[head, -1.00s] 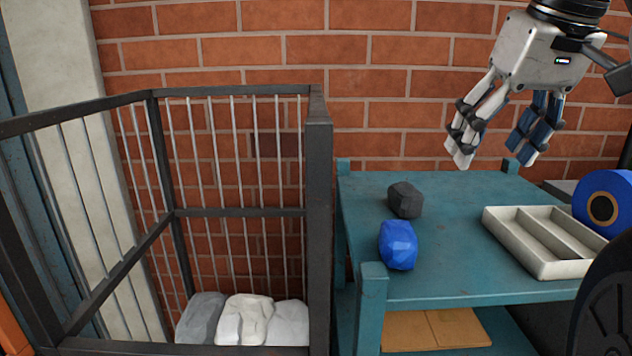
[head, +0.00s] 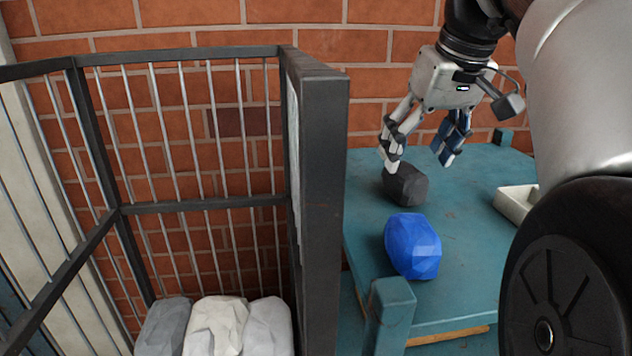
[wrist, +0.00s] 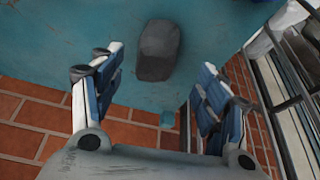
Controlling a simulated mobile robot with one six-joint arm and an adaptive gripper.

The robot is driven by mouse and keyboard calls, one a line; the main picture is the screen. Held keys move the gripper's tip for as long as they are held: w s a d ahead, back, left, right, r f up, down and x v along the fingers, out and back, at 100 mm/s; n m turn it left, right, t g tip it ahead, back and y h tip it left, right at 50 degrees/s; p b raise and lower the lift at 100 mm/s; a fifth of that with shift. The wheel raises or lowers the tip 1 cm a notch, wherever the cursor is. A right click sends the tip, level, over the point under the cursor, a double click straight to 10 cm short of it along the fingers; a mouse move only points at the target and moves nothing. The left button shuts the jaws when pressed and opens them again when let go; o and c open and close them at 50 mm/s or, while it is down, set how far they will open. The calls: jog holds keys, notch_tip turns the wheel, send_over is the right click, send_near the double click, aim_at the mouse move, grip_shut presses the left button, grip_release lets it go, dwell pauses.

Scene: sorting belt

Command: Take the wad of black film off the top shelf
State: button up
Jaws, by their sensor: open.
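The wad of black film (head: 408,187) is a dark, faceted lump on the teal top shelf (head: 465,235), towards its back left. It also shows in the wrist view (wrist: 158,50), beyond the fingertips and between the two fingers. My gripper (head: 420,163) is open and empty, at the back of the shelf just above and behind the wad. In the head view the left finger overlaps the wad's upper edge; I cannot tell whether they touch. In the wrist view the fingers (wrist: 150,75) stand wide apart with the wad ahead of them.
A blue faceted lump (head: 412,246) lies on the shelf in front of the wad. A pale tray (head: 512,203) is to the right, partly hidden by my arm. A dark barred cage (head: 318,170) holding grey and white lumps (head: 215,325) stands left. A brick wall is behind.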

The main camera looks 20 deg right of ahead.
aim_at(410, 171)
jog(key=shift+x, duration=0.95)
jog(key=shift+w+f, duration=0.1)
jog(key=shift+f, duration=0.4)
jog(key=x, duration=0.4)
jog(key=shift+w+d+f+b, duration=0.1)
jog(key=shift+w+d+b, duration=0.05)
jog(key=shift+d+b, duration=0.15)
jog(key=c, duration=0.8)
